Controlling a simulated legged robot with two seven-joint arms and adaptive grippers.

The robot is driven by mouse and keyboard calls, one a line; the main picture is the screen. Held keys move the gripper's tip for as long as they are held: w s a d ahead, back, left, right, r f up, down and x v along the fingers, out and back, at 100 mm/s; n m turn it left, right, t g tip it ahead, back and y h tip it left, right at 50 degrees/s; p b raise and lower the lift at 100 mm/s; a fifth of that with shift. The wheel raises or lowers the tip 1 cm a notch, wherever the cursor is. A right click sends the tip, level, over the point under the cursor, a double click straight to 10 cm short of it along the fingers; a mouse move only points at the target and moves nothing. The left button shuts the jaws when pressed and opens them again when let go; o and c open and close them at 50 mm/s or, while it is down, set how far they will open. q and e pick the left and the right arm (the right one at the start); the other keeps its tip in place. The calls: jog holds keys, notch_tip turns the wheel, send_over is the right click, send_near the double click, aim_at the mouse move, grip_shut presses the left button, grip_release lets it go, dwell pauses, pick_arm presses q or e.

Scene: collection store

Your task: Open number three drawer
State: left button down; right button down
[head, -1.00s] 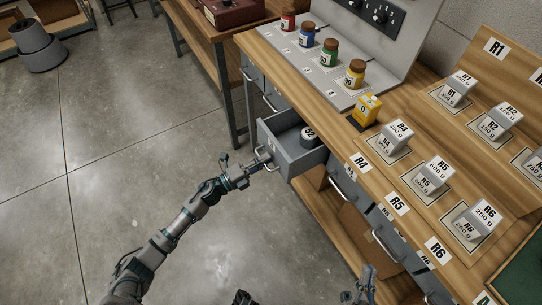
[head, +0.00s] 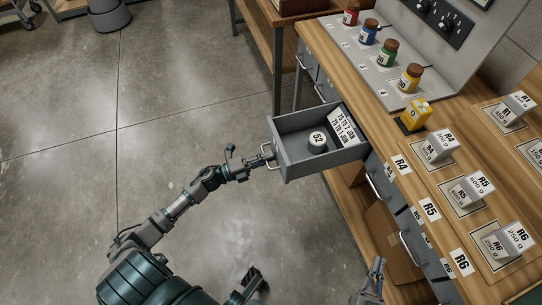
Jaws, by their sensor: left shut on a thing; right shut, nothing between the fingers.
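A grey drawer (head: 290,168) under the wooden bench stands pulled well out, open at the top. Its front number cannot be read from here. Inside lie a round grey piece marked 52 (head: 317,142) and a white printed card (head: 344,127). My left gripper (head: 265,160) is shut on the drawer's handle (head: 272,163) at its front. My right gripper (head: 374,280) is shut and empty, low in the picture near the bench's near drawers, apart from the open drawer.
Closed drawers with handles (head: 374,186) (head: 406,246) lie along the bench front. On the bench (head: 384,143) stand coloured jars (head: 388,54), a yellow block (head: 416,114) and labelled grey weights (head: 473,188). The floor (head: 180,120) left of the drawer is clear.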

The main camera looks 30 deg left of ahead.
pick_arm(q)
jog(key=shift+w+a+f, duration=0.1)
jog(key=shift+w+a, duration=0.05)
jog(key=shift+a, duration=0.2)
jog(key=c, duration=1.6)
grip_release()
jog(key=o, duration=0.4)
jog(key=shift+f, duration=0.1)
jog(key=shift+w+a, duration=0.1)
jog(key=shift+a, duration=0.1)
jog(key=v, duration=1.2)
jog(key=shift+f, duration=0.1)
pick_arm(e)
jog(key=shift+a, duration=0.15)
